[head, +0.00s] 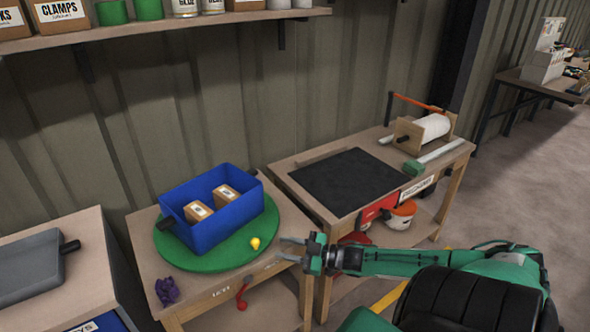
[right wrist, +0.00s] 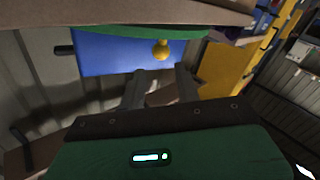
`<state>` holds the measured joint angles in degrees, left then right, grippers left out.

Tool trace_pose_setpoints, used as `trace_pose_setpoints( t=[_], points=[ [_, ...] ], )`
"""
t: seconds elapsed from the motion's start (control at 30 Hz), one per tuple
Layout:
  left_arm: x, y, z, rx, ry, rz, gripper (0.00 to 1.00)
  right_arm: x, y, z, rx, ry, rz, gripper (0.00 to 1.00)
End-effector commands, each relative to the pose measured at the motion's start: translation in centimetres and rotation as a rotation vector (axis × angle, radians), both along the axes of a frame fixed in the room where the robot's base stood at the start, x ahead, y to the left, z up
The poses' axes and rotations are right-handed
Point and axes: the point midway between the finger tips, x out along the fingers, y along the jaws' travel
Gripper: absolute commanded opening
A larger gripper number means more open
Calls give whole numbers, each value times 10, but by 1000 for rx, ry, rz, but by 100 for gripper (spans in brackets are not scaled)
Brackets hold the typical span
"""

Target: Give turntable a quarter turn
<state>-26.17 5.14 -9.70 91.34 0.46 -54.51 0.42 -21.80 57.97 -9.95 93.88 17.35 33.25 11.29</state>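The green round turntable (head: 207,263) lies on a wooden bench (head: 150,278). A blue bin (head: 221,221) with dark handles stands on it, holding two small cardboard boxes. A yellow knob (head: 255,243) sits at the turntable's front right rim. My right gripper (head: 289,249) is open and empty, just right of the knob and apart from it. In the right wrist view, the knob (right wrist: 162,50) shows beyond and between the two spread fingers (right wrist: 161,87), with the turntable's green edge (right wrist: 135,32) and the blue bin (right wrist: 105,53) behind. My left gripper is not in view.
A grey tray (head: 35,268) is at left. A second bench with a black mat (head: 347,182) and a roll (head: 425,130) stands right. A shelf (head: 170,35) hangs above.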

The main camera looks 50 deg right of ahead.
Motion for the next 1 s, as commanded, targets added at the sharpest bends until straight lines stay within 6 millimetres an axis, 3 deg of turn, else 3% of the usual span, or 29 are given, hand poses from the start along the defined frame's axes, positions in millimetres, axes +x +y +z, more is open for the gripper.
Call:
trace_pose_setpoints(
  t=[0.23,0.6,0.77,1.0],
  points=[
    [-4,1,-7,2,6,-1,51,-17,-9,0,0,1,0,33],
    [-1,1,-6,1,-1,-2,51,-19,-11,0,-1,0,0,33],
    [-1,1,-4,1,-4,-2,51,-19,-7,0,-11,-17,-12,1],
    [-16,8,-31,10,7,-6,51,-16,24,-2,-139,-152,-127,0]
  ],
)
